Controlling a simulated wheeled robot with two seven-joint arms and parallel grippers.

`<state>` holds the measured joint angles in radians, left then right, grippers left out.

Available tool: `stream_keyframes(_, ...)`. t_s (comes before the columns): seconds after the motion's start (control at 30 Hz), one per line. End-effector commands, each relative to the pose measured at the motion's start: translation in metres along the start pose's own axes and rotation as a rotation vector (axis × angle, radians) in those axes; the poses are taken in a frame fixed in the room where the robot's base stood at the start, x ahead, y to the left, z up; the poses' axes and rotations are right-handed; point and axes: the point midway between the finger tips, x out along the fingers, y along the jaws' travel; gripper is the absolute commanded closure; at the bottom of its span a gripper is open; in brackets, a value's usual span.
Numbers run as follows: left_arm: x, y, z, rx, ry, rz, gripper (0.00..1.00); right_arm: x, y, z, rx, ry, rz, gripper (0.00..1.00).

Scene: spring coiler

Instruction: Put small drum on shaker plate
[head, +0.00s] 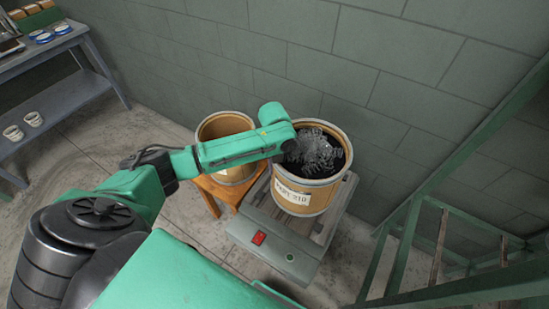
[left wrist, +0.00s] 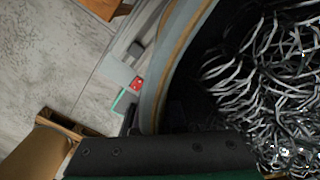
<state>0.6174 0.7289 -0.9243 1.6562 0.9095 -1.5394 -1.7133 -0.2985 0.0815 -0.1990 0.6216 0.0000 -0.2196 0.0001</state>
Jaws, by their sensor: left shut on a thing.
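A tan drum (head: 311,198) with a grey rim and a white label is at the shaker plate (head: 326,243) in the head view. It is upright and holds a tangle of grey wire springs (head: 316,152). My left gripper (head: 287,148) is at the drum's left rim, shut on it; its fingertips are mostly hidden. In the left wrist view the drum's rim (left wrist: 160,75) curves past the dark gripper part (left wrist: 132,120), with the springs inside at right. I cannot tell whether the drum's base touches the plate. My right gripper is not in view.
A second tan drum (head: 226,126), seemingly empty, stands on an orange wooden stand (head: 217,189) just left of the plate. The plate's front has a red switch (head: 258,239). A green metal frame (head: 405,250) stands at right, a grey bench (head: 75,85) at far left.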

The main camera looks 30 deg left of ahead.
Motion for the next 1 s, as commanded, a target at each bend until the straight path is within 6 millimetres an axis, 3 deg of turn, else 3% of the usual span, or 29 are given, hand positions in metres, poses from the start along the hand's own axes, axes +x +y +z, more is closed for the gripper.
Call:
stream_keyframes(0.2,-0.001,-0.003,0.002,0.0,-0.005,-0.01,1.0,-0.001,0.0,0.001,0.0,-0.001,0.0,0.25)
stream_keyframes(0.23,0.002,0.0,0.0,0.0,0.0,-0.001,0.81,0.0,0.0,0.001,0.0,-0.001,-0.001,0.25)
stream_keyframes(0.3,0.002,0.0,0.0,0.0,0.0,-0.001,0.63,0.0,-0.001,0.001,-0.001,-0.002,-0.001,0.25)
stream_keyframes(0.67,-0.004,-0.001,0.001,0.0,-0.002,-0.003,0.63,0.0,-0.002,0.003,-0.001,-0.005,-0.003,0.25)
stream_keyframes(0.77,-0.022,-0.002,0.001,0.001,-0.003,-0.006,0.63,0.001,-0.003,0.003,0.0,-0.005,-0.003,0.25)
stream_keyframes(1.0,-0.086,-0.001,0.001,0.0,-0.004,-0.006,0.63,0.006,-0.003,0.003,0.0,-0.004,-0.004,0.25)
